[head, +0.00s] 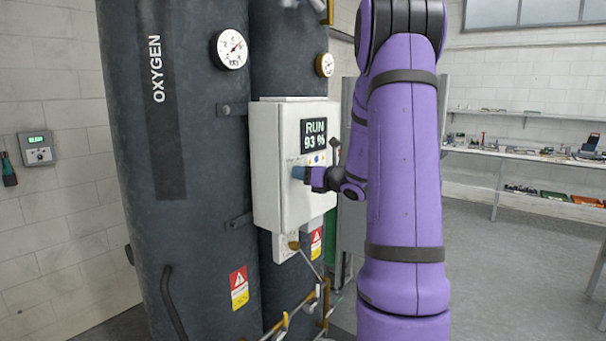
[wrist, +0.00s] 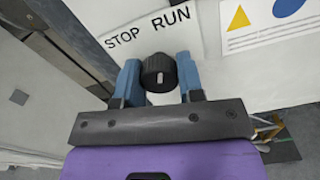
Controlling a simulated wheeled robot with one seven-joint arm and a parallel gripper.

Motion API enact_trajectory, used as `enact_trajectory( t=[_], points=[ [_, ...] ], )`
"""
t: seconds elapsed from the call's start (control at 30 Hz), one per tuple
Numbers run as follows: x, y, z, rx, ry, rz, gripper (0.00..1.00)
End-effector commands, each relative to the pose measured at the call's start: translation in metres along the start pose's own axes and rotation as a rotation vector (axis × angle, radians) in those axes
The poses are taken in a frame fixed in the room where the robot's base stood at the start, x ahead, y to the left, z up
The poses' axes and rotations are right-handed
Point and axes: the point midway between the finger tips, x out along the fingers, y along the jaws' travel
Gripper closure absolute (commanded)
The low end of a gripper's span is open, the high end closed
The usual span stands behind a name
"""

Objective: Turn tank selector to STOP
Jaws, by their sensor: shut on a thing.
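The tank selector is a black round knob (wrist: 159,72) with a small white mark on its face. It sits below the printed words STOP, on the left, and RUN, on the right, in the wrist view. I cannot tell for sure which word the knob points to. My gripper (wrist: 158,62) has its blue fingers on either side of the knob and is shut on it. In the head view my gripper (head: 300,173) is at the front of the white control box (head: 275,160), and it hides the knob. The box's display (head: 314,135) reads RUN 93 %.
The box is mounted by dark tanks, one marked OXYGEN (head: 150,200), with gauges (head: 229,49) above. Pipes and valves (head: 290,318) run below the box. A label with a yellow triangle (wrist: 265,22) is right of the knob. Shelves with tools (head: 530,153) stand far right.

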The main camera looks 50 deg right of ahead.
Motion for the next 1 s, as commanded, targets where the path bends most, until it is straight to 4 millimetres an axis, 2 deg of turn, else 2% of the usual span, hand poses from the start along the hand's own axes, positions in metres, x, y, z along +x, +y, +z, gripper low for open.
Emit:
enact_trajectory(
  t=[0.7,1.0],
  points=[
    [0.0007,-0.0003,0.0007,-0.635,-0.001,0.001,0.88],
    [0.0005,-0.0007,0.0009,-0.841,-0.001,0.000,0.88]
  ],
)
